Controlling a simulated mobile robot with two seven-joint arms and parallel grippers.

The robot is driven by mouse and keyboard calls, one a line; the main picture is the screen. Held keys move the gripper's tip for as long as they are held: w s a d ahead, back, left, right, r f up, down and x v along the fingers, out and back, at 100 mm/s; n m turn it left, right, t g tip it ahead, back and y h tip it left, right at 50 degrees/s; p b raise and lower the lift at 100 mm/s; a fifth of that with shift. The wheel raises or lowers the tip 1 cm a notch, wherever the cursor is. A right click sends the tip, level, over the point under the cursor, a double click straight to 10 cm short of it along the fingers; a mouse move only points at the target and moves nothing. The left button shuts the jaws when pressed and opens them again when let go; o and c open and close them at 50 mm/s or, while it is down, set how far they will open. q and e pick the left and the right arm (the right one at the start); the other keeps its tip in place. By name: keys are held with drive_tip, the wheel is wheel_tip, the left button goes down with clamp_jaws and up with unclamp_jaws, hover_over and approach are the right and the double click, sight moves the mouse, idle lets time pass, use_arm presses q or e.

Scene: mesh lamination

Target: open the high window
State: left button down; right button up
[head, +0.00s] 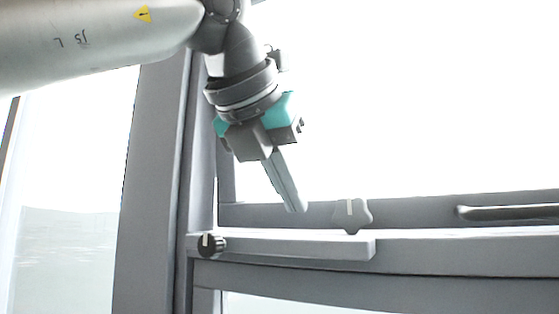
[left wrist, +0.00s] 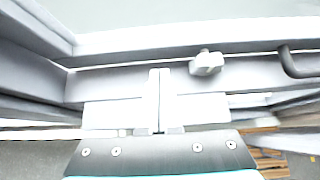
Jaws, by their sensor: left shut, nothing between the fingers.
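The high window is a grey frame (head: 285,214) with bright glass, seen in the head view. A grey knob-like latch (head: 352,215) stands on its bottom rail; it also shows in the left wrist view (left wrist: 207,63). A bar handle (head: 510,212) is on the rail further right, and its end shows in the left wrist view (left wrist: 290,62). My left gripper (head: 296,208) is shut and empty, pointing down just left of the latch and apart from it. Its fingers (left wrist: 159,100) show in the left wrist view. My right gripper is not in view.
A grey ledge bar (head: 300,246) with a dark round knob (head: 211,245) runs below the latch. A thick grey post (head: 155,190) stands left of the window. Wooden slats (left wrist: 270,162) show low at the right in the left wrist view.

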sight(300, 235)
use_arm(q)
drive_tip(key=shift+x, duration=1.7)
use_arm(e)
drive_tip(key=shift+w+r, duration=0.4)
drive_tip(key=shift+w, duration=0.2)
use_arm(q)
drive_tip(key=shift+w+d, duration=0.15)
drive_tip(key=shift+w, duration=0.15)
drive_tip(key=w+d, duration=0.1)
drive_tip(key=w, duration=0.1)
drive_tip(key=w+d+t+h, duration=0.1)
drive_tip(key=w, duration=0.1)
drive_tip(key=w+d+r+t+b, duration=0.1)
drive_tip(key=w+d, duration=0.1)
drive_tip(key=shift+w, duration=0.3)
drive_tip(key=shift+w+d+r+h, duration=0.1)
drive_tip(key=shift+w+d+h, duration=0.1)
drive_tip(key=shift+w+h, duration=0.1)
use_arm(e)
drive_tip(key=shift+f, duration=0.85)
